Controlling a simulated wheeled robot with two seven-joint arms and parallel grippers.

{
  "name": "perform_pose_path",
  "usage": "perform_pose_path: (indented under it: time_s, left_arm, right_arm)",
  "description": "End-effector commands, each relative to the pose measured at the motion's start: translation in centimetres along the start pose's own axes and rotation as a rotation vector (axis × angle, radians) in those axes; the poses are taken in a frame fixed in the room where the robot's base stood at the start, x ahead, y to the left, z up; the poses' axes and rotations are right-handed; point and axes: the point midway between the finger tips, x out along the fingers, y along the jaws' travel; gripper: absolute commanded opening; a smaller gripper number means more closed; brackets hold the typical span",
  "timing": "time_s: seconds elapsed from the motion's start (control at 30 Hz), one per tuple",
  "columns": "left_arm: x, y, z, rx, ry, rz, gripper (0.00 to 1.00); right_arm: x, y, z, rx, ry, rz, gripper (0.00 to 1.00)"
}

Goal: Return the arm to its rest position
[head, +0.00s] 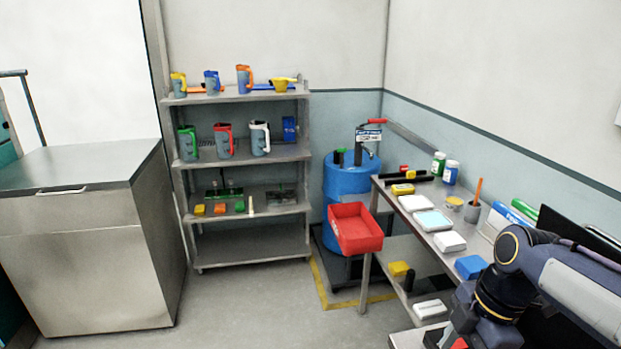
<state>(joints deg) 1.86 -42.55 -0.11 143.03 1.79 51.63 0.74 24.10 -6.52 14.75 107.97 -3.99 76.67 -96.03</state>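My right arm (503,285) comes in from the right edge, bent, with its dark lower part dropping out at the bottom of the head view. Its gripper is not visible; it lies below the frame or behind the arm. My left arm and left gripper do not show. The arm covers part of the bench (392,197) on the right.
The bench carries several bottles, boxes and trays along the wall. A red bin (355,228) hangs at its near left end, before a blue drum (345,182). A shelf rack (245,153) holds jugs. A steel cabinet (88,270) stands left. The middle floor (255,310) is clear.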

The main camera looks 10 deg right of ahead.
Motion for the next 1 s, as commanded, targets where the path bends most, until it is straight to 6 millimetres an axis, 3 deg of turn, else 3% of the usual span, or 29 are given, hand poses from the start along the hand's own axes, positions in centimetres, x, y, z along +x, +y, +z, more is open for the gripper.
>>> perform_pose_path:
  time_s: [0.17, 0.3, 0.5, 0.7, 1.0]
  left_arm:
    - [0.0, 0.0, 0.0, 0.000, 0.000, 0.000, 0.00]
    - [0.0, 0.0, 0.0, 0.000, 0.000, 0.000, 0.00]
    - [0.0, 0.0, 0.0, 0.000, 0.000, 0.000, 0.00]
    - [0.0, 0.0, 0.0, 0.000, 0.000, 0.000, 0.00]
    - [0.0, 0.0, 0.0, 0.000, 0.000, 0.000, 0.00]
  right_arm:
    - [0.6, -3.5, -2.1, 0.453, 0.026, 0.140, 0.45]
    - [2.0, -6.4, -3.7, 0.895, 0.146, 0.246, 0.45]
    - [4.1, -9.0, -5.1, 1.373, 0.366, 0.284, 0.45]
    - [5.0, -9.8, -5.7, 1.565, 0.471, 0.267, 0.45]
    - [5.0, -9.8, -5.7, 1.569, 0.473, 0.266, 0.45]
